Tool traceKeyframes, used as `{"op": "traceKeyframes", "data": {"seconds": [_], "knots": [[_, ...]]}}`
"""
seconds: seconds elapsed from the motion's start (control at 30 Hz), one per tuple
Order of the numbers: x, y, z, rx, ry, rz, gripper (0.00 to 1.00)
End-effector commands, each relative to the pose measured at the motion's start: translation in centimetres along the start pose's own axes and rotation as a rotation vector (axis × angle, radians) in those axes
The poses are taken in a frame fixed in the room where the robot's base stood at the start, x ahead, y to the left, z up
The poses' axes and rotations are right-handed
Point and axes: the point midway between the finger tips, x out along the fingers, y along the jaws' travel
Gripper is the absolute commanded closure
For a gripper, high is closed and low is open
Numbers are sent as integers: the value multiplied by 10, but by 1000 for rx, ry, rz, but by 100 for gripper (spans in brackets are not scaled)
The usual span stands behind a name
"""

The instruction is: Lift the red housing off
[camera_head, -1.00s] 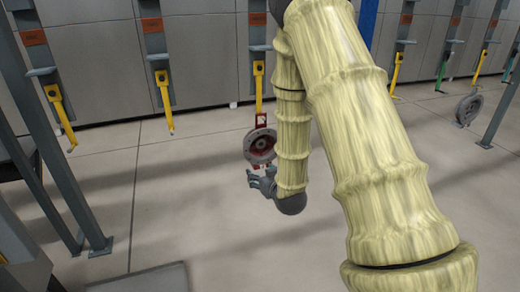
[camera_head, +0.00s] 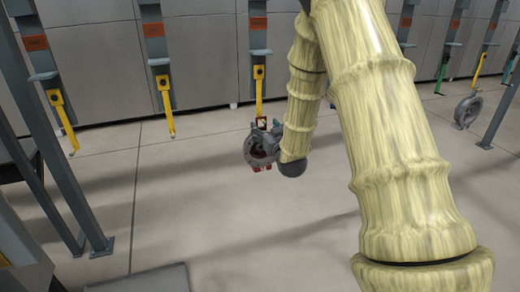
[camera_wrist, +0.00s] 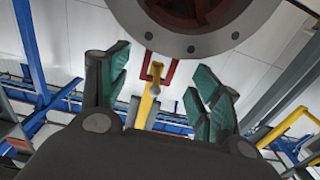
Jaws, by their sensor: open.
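The red housing (camera_head: 256,163) hangs from a yellow hook (camera_head: 259,82) by a red loop (camera_head: 263,122). A grey flanged ring forms its round face, with red showing inside. In the wrist view the housing's ring (camera_wrist: 190,42) fills the top, and the red loop (camera_wrist: 147,66) hangs on the yellow hook (camera_wrist: 145,105). My gripper (camera_wrist: 160,75) is open, its green-padded fingers on either side of the loop and hook, apparently apart from them. In the head view my gripper (camera_head: 273,137) is at the housing's upper right and partly covers it.
Several other yellow hooks hang in a row to the left (camera_head: 165,95) and right. A grey round part (camera_head: 467,110) hangs at the far right. A slanted grey post (camera_head: 60,165) stands at the left. The floor below the housing is clear.

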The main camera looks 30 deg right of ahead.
Motion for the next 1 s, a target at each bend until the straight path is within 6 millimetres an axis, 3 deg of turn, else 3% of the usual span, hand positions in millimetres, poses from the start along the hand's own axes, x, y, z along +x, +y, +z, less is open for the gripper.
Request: {"op": "traceKeyframes", "data": {"seconds": [0.43, 0.77, 1.0], "knots": [[46, 1, -1, -1, -1, -1, 36], [50, 1, 1, 0, -2, 0, 36], [50, 1, 1, 0, -1, 0, 79]]}}
